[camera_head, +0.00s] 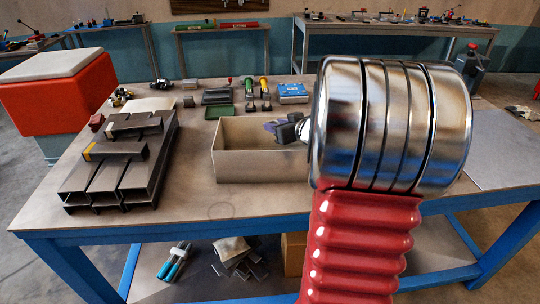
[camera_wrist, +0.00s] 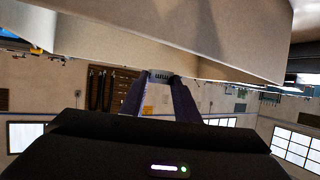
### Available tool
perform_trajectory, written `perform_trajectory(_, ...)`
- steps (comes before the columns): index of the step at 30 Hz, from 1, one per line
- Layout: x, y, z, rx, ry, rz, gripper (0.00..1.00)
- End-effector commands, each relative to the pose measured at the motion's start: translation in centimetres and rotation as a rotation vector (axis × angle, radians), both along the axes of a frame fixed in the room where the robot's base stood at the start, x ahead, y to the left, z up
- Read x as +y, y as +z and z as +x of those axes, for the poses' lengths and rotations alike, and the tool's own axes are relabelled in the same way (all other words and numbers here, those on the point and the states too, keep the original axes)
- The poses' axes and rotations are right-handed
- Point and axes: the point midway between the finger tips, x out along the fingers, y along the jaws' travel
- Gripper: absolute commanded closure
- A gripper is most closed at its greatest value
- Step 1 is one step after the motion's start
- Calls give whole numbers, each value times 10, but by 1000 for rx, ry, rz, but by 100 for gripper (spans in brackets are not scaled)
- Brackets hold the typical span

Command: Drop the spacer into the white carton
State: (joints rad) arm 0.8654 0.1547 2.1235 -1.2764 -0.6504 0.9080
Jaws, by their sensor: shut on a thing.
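The white carton (camera_head: 248,167), an open-topped off-white box, stands on the workbench near the middle of the head view. In the wrist view its pale wall (camera_wrist: 110,48) fills much of the upper part. My gripper (camera_head: 272,127) is at the carton's opening, toward its right side, with its fingers pointing left. In the wrist view my gripper (camera_wrist: 161,80) is shut on a small grey piece, the spacer (camera_wrist: 160,75), between the fingertips. The spacer cannot be made out in the head view. I cannot tell how far it is below the carton's rim.
Dark metal channel pieces (camera_head: 118,165) are stacked on the bench left of the carton. My arm hides the bench's right middle. Bare bench top lies in front of the carton.

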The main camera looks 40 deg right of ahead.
Motion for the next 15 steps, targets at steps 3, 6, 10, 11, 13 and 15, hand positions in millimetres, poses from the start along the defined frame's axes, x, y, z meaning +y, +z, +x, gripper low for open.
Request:
perform_trajectory(3,0,-5,0,0,0,0,95)
perform_trajectory(6,0,-6,0,-1,-1,-1,95)
perform_trajectory(10,-1,-6,0,-1,-1,-1,95)
perform_trajectory(11,-1,-6,0,-1,-1,-1,95)
perform_trajectory(13,-1,-6,0,-1,-1,-2,70)
perform_trajectory(15,-1,-6,-1,-1,-2,-1,65)
